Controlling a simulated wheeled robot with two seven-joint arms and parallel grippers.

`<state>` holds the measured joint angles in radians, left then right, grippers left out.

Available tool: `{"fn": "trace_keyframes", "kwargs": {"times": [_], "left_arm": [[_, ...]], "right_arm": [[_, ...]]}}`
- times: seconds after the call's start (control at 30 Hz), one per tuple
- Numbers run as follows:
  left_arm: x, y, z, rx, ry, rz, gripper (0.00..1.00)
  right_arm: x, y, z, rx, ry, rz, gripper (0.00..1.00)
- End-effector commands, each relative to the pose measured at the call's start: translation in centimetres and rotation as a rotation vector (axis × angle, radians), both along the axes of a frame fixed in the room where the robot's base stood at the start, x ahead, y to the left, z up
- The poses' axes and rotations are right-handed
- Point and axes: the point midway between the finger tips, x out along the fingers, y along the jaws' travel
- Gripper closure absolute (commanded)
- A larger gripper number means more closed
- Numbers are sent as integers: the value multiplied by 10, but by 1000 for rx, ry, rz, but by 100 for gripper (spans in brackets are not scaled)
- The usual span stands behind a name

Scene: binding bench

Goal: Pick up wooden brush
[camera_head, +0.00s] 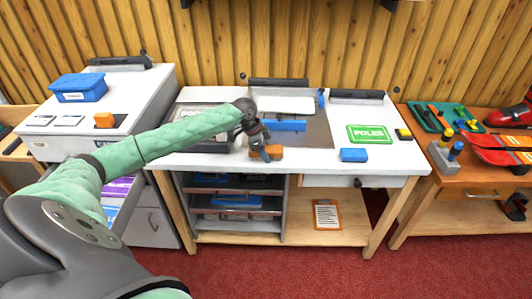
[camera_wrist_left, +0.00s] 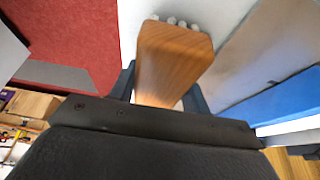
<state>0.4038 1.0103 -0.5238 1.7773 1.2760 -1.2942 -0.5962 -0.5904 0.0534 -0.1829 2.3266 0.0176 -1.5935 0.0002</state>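The wooden brush (camera_head: 273,152) is a small orange-brown block near the front edge of the white bench top. In the left wrist view the brush (camera_wrist_left: 172,62) is a wood-grained block with pale bristle tufts at its far end. My left gripper (camera_head: 261,151) is at the brush, reaching down over it. In the wrist view its dark fingers (camera_wrist_left: 160,92) stand on both sides of the block. The block hides the fingertips, so I cannot tell whether they press on it. My right gripper is not in view.
A blue block (camera_head: 354,155) and a green sign (camera_head: 370,134) lie to the right on the bench (camera_head: 400,160). A blue item (camera_head: 287,126) lies behind the gripper. A blue box (camera_head: 78,88) stands on the left cabinet. A tool table (camera_head: 470,185) is at the right.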

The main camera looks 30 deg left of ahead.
Motion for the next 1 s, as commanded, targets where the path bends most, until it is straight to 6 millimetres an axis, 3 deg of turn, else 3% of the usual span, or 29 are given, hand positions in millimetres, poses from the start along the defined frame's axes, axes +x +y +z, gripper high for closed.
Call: {"fn": "trace_keyframes", "kwargs": {"times": [0.4,0.77,1.0], "left_arm": [[0,0,1,0,-2,-1,78],[1,0,43,1,-3,0,78],[-3,-39,64,-3,-3,-4,78]], "right_arm": [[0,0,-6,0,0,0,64],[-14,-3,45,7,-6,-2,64],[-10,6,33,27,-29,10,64]]}}
